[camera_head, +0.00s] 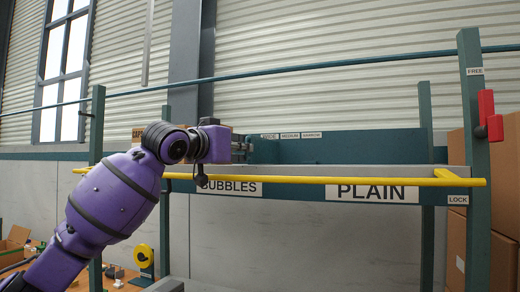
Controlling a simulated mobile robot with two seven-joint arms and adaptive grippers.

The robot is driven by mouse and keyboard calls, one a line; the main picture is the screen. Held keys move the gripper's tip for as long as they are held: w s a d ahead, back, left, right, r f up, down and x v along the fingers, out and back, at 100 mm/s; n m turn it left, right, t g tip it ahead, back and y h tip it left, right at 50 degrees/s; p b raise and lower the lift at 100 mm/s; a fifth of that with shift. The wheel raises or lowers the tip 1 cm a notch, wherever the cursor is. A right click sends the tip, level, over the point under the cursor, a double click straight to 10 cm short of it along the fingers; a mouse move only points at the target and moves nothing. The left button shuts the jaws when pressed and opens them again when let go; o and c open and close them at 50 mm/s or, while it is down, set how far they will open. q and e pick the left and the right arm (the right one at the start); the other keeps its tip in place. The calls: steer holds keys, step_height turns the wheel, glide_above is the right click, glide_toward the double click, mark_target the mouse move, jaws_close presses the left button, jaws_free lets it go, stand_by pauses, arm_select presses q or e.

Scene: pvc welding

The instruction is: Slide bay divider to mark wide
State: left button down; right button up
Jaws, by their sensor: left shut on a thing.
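The bay divider (264,151) is a teal panel on the shelf, seen in the head view just right of my left gripper (243,150). My left gripper is shut on the divider's near edge, and the fingers partly hide it. Small labels on the teal back rail read WIDE (270,136), MEDIUM (290,135) and NARROW (312,134). The divider stands close to the WIDE label, below and slightly left of it. Its exact alignment with a mark cannot be told. My right gripper is out of view.
A yellow bar (310,180) runs across the shelf front, above the BUBBLES (228,187) and PLAIN (371,192) labels. A red lever (489,115) sits on the right post between FREE and LOCK. Cardboard boxes (485,235) stand at the right. The shelf right of the divider looks clear.

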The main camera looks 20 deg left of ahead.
arm_select(q)
steer(key=a, duration=0.3)
steer(key=shift+a+f, duration=0.1)
steer(key=shift+a, duration=0.1)
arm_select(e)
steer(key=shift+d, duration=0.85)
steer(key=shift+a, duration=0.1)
arm_select(q)
steer(key=c, duration=2.1)
jaws_free()
steer(key=shift+o, duration=0.9)
steer(key=shift+a, duration=0.15)
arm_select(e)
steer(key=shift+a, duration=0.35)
arm_select(q)
steer(key=shift+s, duration=0.1)
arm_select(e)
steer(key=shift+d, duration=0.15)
arm_select(q)
steer(key=v, duration=1.2)
